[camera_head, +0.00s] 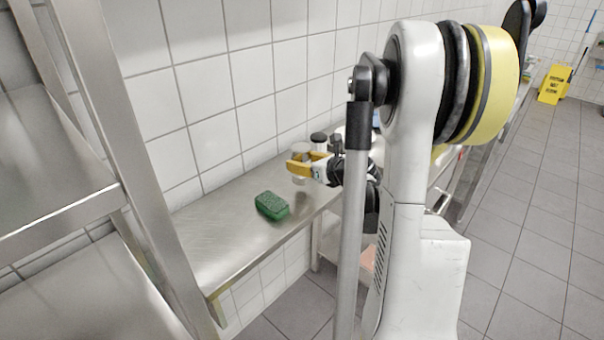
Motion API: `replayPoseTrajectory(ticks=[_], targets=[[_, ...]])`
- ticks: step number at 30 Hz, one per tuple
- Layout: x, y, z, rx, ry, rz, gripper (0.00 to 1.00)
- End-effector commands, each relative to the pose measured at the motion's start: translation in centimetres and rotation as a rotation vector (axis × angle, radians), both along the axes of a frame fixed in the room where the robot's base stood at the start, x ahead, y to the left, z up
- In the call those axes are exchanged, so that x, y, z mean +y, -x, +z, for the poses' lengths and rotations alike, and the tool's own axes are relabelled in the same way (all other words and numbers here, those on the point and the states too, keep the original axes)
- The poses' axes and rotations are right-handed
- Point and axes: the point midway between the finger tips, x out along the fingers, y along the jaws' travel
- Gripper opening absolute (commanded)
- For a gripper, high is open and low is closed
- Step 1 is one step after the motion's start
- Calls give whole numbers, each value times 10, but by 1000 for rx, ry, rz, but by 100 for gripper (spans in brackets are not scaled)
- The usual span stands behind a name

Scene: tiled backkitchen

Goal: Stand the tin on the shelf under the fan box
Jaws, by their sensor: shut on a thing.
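My gripper (307,166) has yellow fingers and is over the steel counter, near the tiled wall. It is shut on a small pale grey cylinder, the tin (301,148), which looks upright. The fingers cover its middle, and I cannot tell whether its base touches the counter. No fan box can be made out in this view. Steel shelves (60,215) of a rack stand at the left; I cannot tell which one is meant.
A dark-lidded container (318,140) stands just behind my gripper. The rack's upright (125,150) rises at the counter's left end. A yellow floor sign (554,84) stands far right.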

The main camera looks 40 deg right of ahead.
Motion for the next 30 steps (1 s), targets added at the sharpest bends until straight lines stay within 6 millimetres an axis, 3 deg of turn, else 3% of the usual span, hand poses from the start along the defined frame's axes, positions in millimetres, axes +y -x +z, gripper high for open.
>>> replayPoseTrajectory(ticks=[5,16,17,18,30], targets=[[0,0,-30,0,0,0,10],[0,0,-33,0,0,0,10],[0,0,-33,0,1,0,57],[0,0,-32,0,1,0,69],[0,1,-27,0,0,0,72]])
